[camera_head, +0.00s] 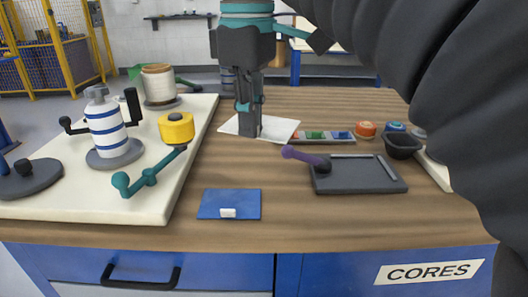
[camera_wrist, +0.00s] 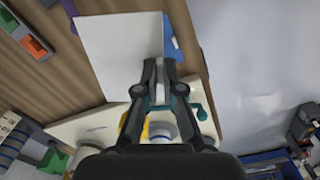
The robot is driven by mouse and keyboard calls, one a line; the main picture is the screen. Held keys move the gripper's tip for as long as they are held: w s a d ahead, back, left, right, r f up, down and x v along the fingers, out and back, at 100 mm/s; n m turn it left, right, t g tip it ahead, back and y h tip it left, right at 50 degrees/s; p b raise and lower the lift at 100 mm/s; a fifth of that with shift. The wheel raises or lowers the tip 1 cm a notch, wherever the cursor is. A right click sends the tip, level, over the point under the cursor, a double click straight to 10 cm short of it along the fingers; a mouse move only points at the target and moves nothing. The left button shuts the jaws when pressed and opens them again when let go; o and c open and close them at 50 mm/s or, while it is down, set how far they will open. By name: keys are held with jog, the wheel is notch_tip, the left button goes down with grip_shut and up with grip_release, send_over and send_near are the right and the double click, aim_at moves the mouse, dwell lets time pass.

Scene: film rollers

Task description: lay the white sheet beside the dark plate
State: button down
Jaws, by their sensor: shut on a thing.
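The white sheet (camera_head: 279,129) is in my gripper (camera_head: 248,132), which is shut on its edge. In the wrist view the sheet (camera_wrist: 118,52) spreads out beyond the fingertips (camera_wrist: 160,68) and covers part of a blue card, so it looks raised above the table. The dark plate (camera_head: 365,180) lies on the wooden table to the right and nearer the front. A purple-handled tool (camera_head: 304,156) rests with its dark end at the plate's left corner.
A blue card (camera_head: 239,201) with a small white block lies near the front edge. A cream board (camera_head: 60,199) with rollers and a yellow spool (camera_head: 176,127) stands left. A rail of coloured blocks (camera_head: 315,136) and a dark bowl (camera_head: 403,145) are behind the plate. Bare wood lies left of the plate.

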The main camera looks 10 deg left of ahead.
aim_at(255, 170)
notch_tip(255, 170, down, 14)
jog(key=b, duration=0.3)
jog(key=shift+s, duration=0.1)
jog(key=w, duration=0.2)
jog(key=w+a, duration=0.1)
jog(key=w, duration=0.2)
jog(key=w+a+p, duration=0.1)
jog(key=w, duration=0.2)
jog(key=shift+w+r, duration=0.15)
jog(key=shift+r, duration=0.1)
jog(key=shift+w+a+p, duration=0.2)
jog(key=shift+w+a, duration=0.05)
jog(key=shift+w, duration=0.8)
jog(key=shift+w+a+p, duration=0.15)
jog(key=shift+w+a, duration=0.1)
jog(key=shift+w, duration=0.75)
jog(key=shift+w+f, duration=0.25)
jog(key=shift+f, duration=0.05)
jog(key=shift+s+f, duration=0.1)
jog(key=shift+f, duration=0.2)
jog(key=shift+f, duration=0.15)
jog(key=c, duration=1.3)
grip_release()
notch_tip(255, 170, up, 12)
jog(key=shift+r+p, duration=0.15)
jog(key=shift+p, duration=0.6)
